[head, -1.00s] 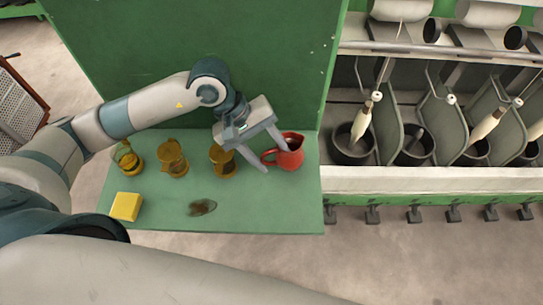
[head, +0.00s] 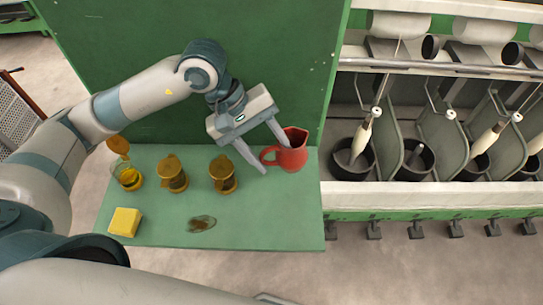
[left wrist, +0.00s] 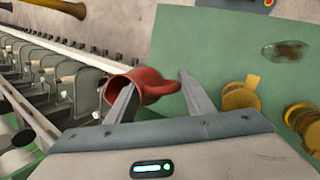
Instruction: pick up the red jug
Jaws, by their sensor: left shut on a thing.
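The red jug (head: 293,157) is at the right end of the green table, its handle toward the left. My left gripper (head: 272,152) comes from above and is shut on the jug. One finger reaches into the jug's mouth and the other is on the handle side. In the left wrist view the jug (left wrist: 156,84) is between the fingers (left wrist: 158,98), its handle pointing right. Whether its base clears the table is hard to tell. My right gripper is not in view.
A green wall stands behind. The spinning frame (head: 430,188) with its cans is just right. The table's front right is clear.

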